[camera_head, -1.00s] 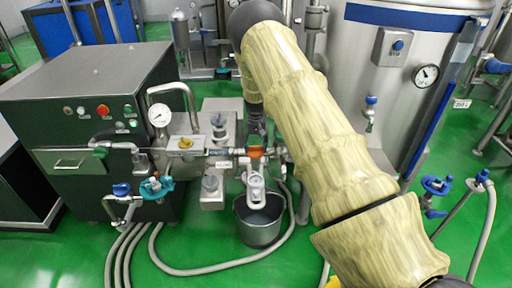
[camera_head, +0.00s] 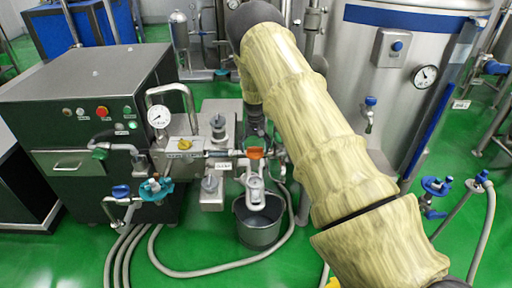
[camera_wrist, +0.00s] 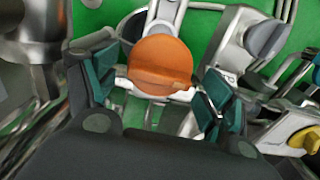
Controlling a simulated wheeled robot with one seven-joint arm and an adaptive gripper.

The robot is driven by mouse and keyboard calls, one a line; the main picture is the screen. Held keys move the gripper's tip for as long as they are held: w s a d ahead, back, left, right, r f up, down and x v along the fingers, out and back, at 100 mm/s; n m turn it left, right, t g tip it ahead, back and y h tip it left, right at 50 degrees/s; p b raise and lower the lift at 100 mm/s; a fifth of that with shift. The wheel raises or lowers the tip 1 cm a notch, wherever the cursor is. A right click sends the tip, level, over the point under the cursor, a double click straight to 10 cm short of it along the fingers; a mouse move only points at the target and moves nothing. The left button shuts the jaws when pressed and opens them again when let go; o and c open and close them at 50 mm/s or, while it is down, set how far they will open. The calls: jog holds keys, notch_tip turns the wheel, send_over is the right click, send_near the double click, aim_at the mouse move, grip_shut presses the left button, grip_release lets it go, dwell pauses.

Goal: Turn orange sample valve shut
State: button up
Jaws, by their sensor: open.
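The orange sample valve handle (camera_head: 255,153) sits on the pipework above a grey bucket (camera_head: 242,232). In the wrist view the round orange handle (camera_wrist: 160,66) with a raised ridge shows between the two teal-padded fingers of my gripper (camera_wrist: 158,90). The fingers are spread apart, one on each side of the handle, and I see a gap on both sides. My gripper is mostly hidden behind my arm in the head view, with only a dark part showing just above the valve. How the valve's inner passage stands cannot be seen.
A dark machine cabinet (camera_head: 75,130) with a pressure gauge (camera_head: 158,117) stands at left. A yellow knob (camera_head: 184,144) and a teal valve (camera_head: 153,188) are near. A large steel tank (camera_head: 400,110) stands at right. Grey hoses (camera_head: 215,268) lie on the green floor.

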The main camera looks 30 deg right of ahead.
notch_tip(320, 180, up, 12)
dwell(0.6)
dwell(0.4)
